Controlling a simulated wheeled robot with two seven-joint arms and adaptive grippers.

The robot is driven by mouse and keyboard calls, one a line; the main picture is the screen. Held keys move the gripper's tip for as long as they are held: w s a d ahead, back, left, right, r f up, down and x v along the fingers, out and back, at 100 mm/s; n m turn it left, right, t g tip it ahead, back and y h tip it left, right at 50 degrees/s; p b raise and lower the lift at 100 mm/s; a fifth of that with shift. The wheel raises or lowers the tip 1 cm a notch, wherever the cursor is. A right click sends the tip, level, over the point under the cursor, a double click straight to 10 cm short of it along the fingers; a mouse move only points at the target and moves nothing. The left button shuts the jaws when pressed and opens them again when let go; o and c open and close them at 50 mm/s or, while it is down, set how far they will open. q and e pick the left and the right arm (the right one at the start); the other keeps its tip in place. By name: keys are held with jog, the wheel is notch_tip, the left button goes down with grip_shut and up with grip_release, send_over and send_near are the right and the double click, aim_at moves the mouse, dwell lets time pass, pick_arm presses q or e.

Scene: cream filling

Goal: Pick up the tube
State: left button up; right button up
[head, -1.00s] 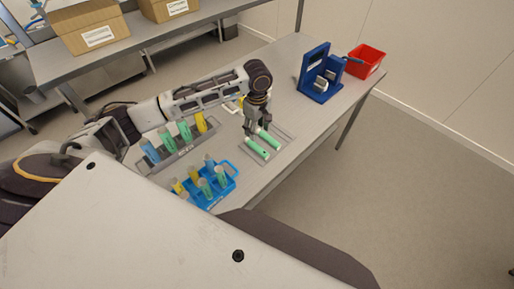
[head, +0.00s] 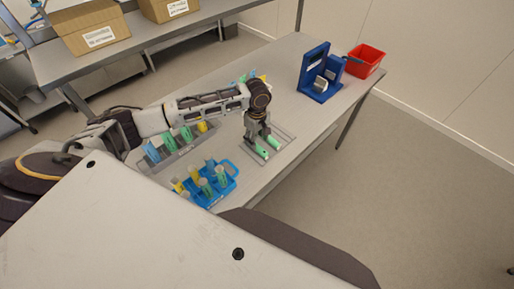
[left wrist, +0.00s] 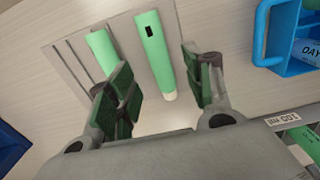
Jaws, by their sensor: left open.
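Two green tubes lie side by side on a flat grey tray (head: 283,147) on the table: a nearer tube (head: 262,153) and a farther tube (head: 275,142). My left gripper (head: 261,143) is open and points down just over them, hiding parts of both. In the left wrist view, one green tube (left wrist: 153,50) with a dark mark and a pale end lies in line with the gap between the open fingers (left wrist: 162,85). The other green tube (left wrist: 103,45) is partly behind the left-hand finger. Neither tube is visibly gripped. My right gripper is not in view.
A blue carrier (head: 228,184) with several tubes stands nearer me. A grey rack (head: 172,158) of blue, green and yellow tubes is at left. A blue device (head: 315,70) and a red bin (head: 367,58) stand at the far end. Small coloured items (head: 250,78) lie behind my arm.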

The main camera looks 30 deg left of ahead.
pick_arm(q)
jog(key=shift+f+p, duration=0.55)
jog(key=shift+f, duration=1.85)
jog(key=c, duration=0.8)
